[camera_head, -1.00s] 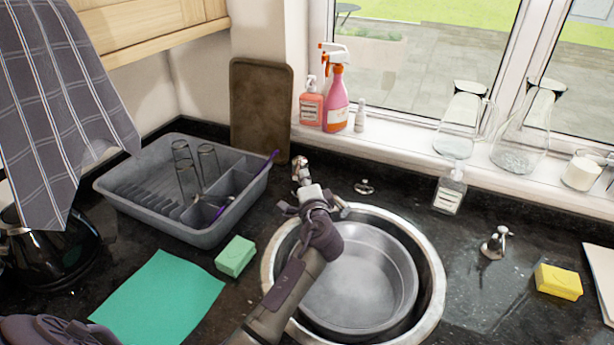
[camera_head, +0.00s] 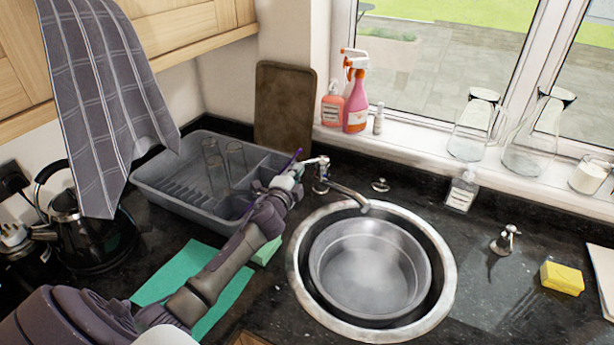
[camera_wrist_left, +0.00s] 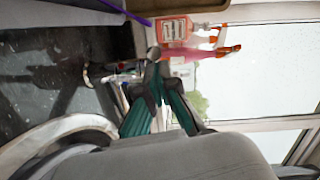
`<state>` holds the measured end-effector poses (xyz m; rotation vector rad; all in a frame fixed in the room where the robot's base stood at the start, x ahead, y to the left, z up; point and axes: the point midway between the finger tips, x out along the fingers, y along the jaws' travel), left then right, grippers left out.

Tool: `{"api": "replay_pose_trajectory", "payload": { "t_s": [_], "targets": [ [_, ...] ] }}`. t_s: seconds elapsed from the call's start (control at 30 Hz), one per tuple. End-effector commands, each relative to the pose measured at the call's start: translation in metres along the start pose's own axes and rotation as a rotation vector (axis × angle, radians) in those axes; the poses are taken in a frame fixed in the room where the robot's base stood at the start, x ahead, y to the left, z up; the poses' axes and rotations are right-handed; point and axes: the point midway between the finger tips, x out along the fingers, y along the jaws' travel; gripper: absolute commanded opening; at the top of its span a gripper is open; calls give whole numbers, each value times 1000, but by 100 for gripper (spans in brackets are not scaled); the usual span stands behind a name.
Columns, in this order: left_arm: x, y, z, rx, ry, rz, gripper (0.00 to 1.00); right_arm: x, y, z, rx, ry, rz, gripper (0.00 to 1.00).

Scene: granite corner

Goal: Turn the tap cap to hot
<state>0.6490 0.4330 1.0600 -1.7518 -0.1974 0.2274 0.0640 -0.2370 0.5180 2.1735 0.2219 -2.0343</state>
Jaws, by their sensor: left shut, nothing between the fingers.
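The metal tap (camera_head: 321,177) stands behind the sink (camera_head: 295,262), its curved spout reaching right over the basin. Its cap and lever are at the top, partly beside my gripper. My left gripper (camera_head: 298,167) is shut and empty, at the left of the tap's top and very close to it. I cannot tell whether they touch. In the left wrist view the gripper's fingers (camera_wrist_left: 153,62) are close together, and the tap (camera_wrist_left: 122,77) shows beside them, partly hidden. My right gripper is not in view.
A grey dish rack (camera_head: 165,185) with glasses stands left of the tap. A green sponge (camera_head: 266,251) and green cloth (camera_head: 225,300) lie beneath my arm. A yellow sponge (camera_head: 562,278) lies at right. A large pan (camera_head: 322,275) fills the sink.

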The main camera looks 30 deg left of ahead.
Motion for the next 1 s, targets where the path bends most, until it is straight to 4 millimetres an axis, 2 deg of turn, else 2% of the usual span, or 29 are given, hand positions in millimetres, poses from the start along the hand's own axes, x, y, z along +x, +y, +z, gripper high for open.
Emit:
{"api": "replay_pose_trajectory", "payload": {
  "t_s": [0.23, 0.33, 0.73, 1.0],
  "targets": [
    [8, -3, 16, 0, -2, 0, 0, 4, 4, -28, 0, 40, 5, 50],
    [10, -4, 20, 0, -2, 0, 0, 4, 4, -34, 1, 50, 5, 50],
    [13, -5, 25, 0, -1, 0, 0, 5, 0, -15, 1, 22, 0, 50],
    [13, -5, 25, 0, -1, 0, 0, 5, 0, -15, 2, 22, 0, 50]
  ]
}}
